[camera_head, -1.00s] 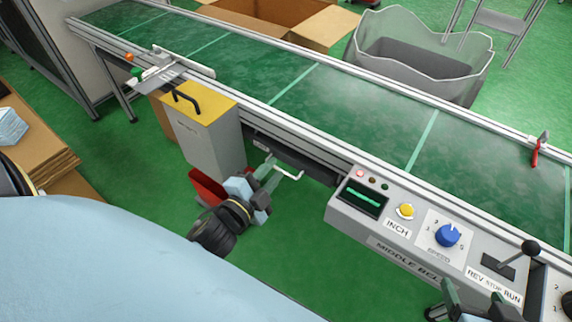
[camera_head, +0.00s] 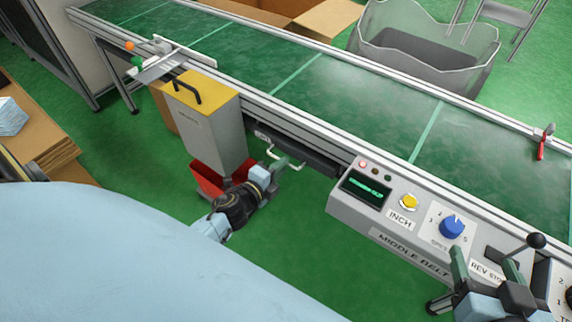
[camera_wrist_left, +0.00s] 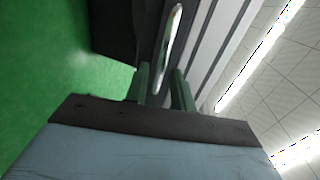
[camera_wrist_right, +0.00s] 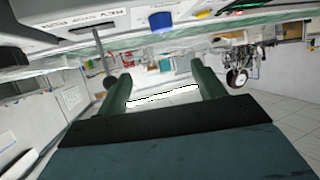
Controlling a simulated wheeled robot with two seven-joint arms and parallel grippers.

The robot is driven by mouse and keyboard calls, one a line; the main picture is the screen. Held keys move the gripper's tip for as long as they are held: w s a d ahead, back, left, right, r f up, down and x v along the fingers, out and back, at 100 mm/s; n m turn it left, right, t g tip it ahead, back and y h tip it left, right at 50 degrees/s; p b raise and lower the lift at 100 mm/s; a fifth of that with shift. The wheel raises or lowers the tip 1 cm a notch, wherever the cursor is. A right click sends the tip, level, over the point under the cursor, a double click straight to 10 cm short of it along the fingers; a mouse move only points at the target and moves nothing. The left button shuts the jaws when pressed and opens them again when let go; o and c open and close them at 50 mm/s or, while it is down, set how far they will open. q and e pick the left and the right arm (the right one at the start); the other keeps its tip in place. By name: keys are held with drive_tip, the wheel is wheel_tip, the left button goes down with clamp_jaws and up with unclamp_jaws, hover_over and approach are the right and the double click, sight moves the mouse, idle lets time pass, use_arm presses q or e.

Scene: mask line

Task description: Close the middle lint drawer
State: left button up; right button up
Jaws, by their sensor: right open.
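The middle lint drawer (camera_head: 312,160) is a dark box under the belt's front edge, left of the control panel. Its pale bar handle (camera_head: 290,165) faces my side; how far the drawer stands out is hard to tell. My left gripper (camera_head: 277,166) is at this handle. In the left wrist view the handle (camera_wrist_left: 170,45) runs down between the green fingertips (camera_wrist_left: 162,80), which are fairly close together; contact is unclear. My right gripper (camera_head: 484,262) is in front of the control panel, open and empty in the right wrist view (camera_wrist_right: 160,82).
The control panel (camera_head: 375,218) has knobs and a lever (camera_head: 536,241) close to my right gripper. A grey bin with a yellow top (camera_head: 208,92) stands left of the drawer, with a red container (camera_head: 208,180) at its foot. Green floor (camera_head: 290,225) below is clear.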

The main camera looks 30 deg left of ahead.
use_arm(q)
drive_tip(key=shift+b+x, duration=0.3)
drive_tip(key=shift+x, duration=1.3)
use_arm(e)
drive_tip(key=shift+w+a+r+t+y, duration=0.2)
drive_tip(key=shift+r+t, duration=0.2)
drive_tip(key=shift+r, duration=0.15)
drive_tip(key=shift+w+a+r+t+y, duration=0.1)
drive_tip(key=shift+w+a+r+t, duration=0.1)
drive_tip(key=shift+r+t, duration=0.3)
drive_tip(key=shift+w+a+r+t+y, duration=0.1)
drive_tip(key=shift+w+r+t, duration=0.15)
drive_tip(key=shift+r, duration=0.4)
use_arm(q)
drive_tip(key=shift+c, duration=0.2)
clamp_jaws()
use_arm(e)
drive_tip(key=shift+s, duration=0.1)
